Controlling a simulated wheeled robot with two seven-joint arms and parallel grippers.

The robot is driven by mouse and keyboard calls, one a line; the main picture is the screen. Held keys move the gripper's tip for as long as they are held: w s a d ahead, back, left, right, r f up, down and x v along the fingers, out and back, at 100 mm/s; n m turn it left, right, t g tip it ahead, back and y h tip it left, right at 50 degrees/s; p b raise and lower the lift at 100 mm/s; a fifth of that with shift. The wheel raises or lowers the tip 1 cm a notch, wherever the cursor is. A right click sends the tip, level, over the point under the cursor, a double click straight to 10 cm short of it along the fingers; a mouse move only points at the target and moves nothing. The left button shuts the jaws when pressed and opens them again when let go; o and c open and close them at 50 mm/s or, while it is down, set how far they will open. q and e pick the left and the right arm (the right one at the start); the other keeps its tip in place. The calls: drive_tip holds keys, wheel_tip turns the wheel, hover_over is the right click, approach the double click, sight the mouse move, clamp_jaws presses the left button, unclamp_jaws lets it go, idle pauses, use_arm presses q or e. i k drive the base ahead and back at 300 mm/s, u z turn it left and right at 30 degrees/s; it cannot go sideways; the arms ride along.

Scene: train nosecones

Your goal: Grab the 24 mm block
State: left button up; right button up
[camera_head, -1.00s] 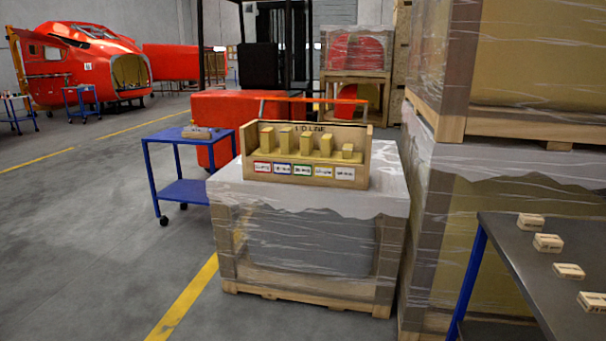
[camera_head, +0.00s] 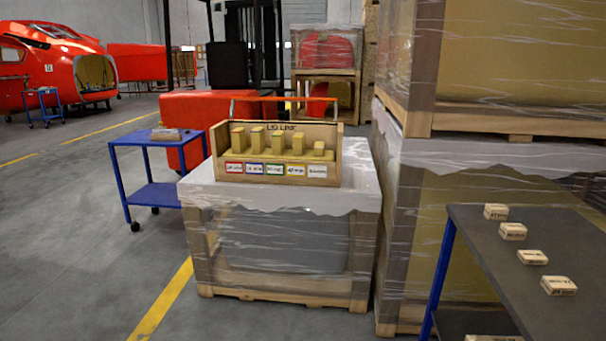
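A wooden holder (camera_head: 221,155) stands on the wrapped crate in the middle of the view. Several yellow blocks stand in it in a row, from a taller one (camera_head: 238,139) at the left to a short one (camera_head: 319,149) at the right. Coloured labels (camera_head: 274,169) run along its front, too small to read. Several small light wooden blocks lie on the dark table at the right, including a near one (camera_head: 558,286) and a far one (camera_head: 496,211). Their printed marks are not legible, so I cannot tell which block is 24 mm. Neither gripper is in view.
The wrapped crate (camera_head: 290,240) stands ahead. A dark-topped table (camera_head: 480,245) with blue legs is at the right, before tall wrapped crates (camera_head: 480,60). A blue cart (camera_head: 150,195) stands left of the middle crate. Grey floor is open at the left.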

sight(554, 285)
drive_tip(key=z, duration=1.3)
